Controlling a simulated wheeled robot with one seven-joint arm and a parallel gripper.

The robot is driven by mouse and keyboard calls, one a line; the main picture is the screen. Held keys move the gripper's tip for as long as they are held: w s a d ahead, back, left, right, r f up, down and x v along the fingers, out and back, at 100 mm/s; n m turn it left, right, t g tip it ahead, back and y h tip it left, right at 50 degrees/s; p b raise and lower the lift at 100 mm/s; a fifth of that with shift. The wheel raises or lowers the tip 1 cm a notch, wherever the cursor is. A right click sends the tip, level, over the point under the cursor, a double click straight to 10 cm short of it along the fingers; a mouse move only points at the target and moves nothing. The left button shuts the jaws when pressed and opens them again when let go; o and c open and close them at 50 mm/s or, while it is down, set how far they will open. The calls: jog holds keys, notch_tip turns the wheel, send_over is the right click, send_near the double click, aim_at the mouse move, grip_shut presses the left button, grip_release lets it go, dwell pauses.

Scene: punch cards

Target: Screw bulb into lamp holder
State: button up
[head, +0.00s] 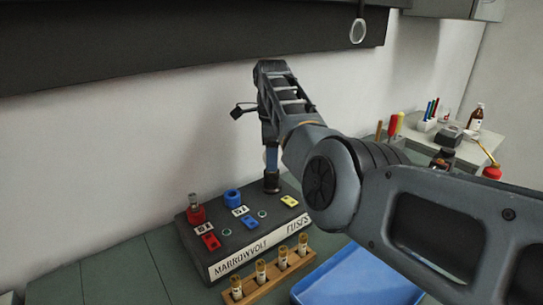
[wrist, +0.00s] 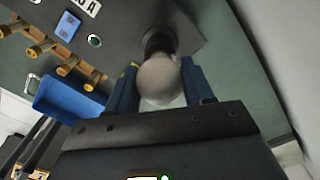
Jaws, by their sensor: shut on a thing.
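A pale round bulb (wrist: 160,82) sits between the two blue fingers of my gripper (wrist: 161,72) in the wrist view. My gripper is shut on it. The bulb's lower end meets the dark lamp holder (wrist: 158,40); the base is hidden, so I cannot tell how deep it sits. In the head view my gripper (head: 271,162) points straight down over the black lamp holder (head: 271,182), at the back right of the dark fuse panel (head: 240,242). The fingers mostly hide the bulb there.
A red holder (head: 196,214) and a blue ring-shaped holder (head: 232,196) stand left on the panel. A wooden rack (head: 270,279) with several fuses lies in front, beside a blue tray (head: 350,283). A side table at right holds bottles and tools. The wall is close behind.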

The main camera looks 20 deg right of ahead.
jog(key=m, duration=0.6)
jog(key=shift+s+a+f+m, duration=0.1)
jog(key=shift+m, duration=0.2)
jog(key=o, duration=1)
jog(key=shift+o, duration=1)
jog(key=shift+r, duration=0.2)
jog(key=shift+r, duration=4.4)
